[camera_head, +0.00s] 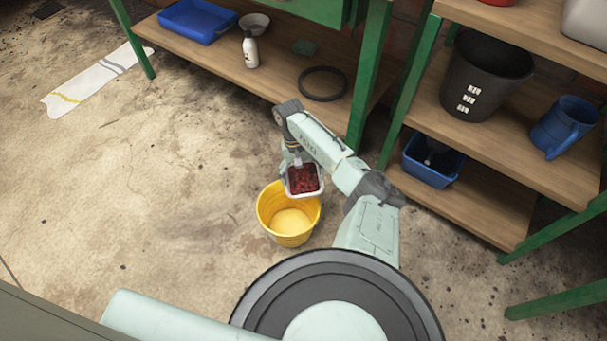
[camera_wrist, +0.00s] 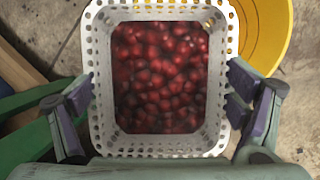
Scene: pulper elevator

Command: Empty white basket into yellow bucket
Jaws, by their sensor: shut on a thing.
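A white perforated basket (camera_wrist: 160,145) fills the middle of the wrist view and is full of red berries (camera_wrist: 160,75). In the head view the small white basket (camera_head: 305,193) shows above the yellow bucket. My gripper (camera_wrist: 160,105) has a finger on each side of the basket and is shut on it. The basket looks about level. The yellow bucket (camera_head: 289,232) stands on the floor; the inside that shows looks empty. In the wrist view the bucket (camera_wrist: 265,40) lies beyond and to the right of the basket, partly hidden by it.
Wooden shelves with green legs stand behind and to the right. They hold a blue tray (camera_head: 197,20), a white bottle (camera_head: 250,49), a black bucket (camera_head: 486,75), a blue jug (camera_head: 563,126) and a blue bin (camera_head: 432,160). A cloth (camera_head: 97,80) lies at the left. The floor left of the bucket is clear.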

